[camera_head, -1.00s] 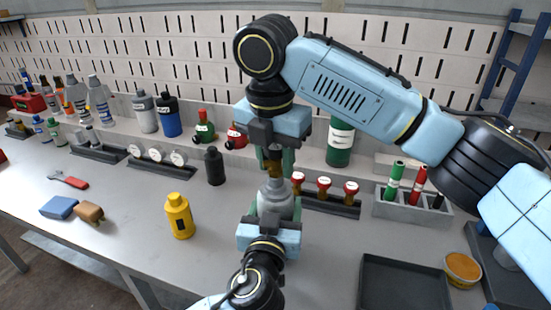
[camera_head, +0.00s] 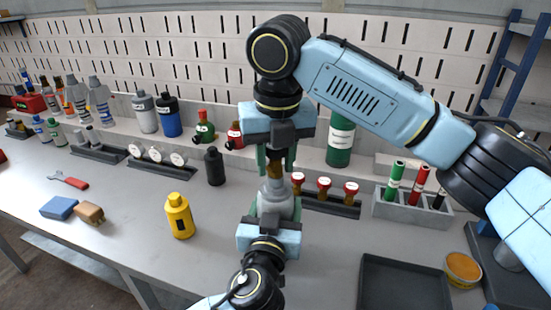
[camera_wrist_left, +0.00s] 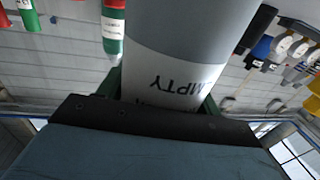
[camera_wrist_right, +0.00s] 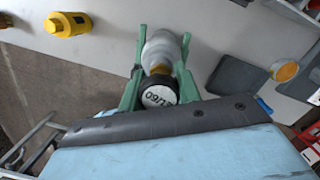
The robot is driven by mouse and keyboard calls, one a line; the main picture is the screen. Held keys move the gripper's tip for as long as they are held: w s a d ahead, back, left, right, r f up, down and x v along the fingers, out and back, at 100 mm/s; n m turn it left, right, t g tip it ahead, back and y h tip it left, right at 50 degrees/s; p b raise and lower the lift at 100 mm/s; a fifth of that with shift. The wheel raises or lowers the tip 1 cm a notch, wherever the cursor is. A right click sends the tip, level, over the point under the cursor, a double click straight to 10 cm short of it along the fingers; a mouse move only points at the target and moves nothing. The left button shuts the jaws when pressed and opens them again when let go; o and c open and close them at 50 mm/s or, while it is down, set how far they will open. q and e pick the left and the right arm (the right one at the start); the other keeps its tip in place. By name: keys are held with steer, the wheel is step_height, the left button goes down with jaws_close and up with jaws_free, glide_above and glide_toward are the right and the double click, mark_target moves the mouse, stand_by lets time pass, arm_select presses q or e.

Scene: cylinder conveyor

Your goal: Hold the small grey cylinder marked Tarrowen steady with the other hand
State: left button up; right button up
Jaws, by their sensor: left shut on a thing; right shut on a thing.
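A small grey cylinder (camera_head: 276,206) stands upright in my left gripper (camera_head: 275,214) at the middle of the head view. In the left wrist view its grey body (camera_wrist_left: 178,55) has a white band reading partly "MPTY", upside down; I cannot read the name Tarrowen. My right gripper (camera_head: 275,164) comes from above, pointing down, and is shut on a brass-coloured fitting (camera_head: 275,171) over the cylinder's top. In the right wrist view the fitting's black round end with a marked white face (camera_wrist_right: 160,96) sits between the green fingers. The exact contact between fitting and neck is hard to see.
A yellow bottle (camera_head: 179,216) stands left of the grippers, with a black bottle (camera_head: 215,167) behind it. A rack of red-topped fittings (camera_head: 325,203) is close on the right. A dark tray (camera_head: 402,286) lies front right. The bench front left of the grippers is clear.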

steer(key=shift+n, duration=1.4)
steer(key=shift+n, duration=1)
steer(key=n, duration=0.4)
steer(key=shift+g+y, duration=0.3)
steer(key=shift+y, duration=0.1)
steer(key=o, duration=1.1)
steer(key=shift+r, duration=0.15)
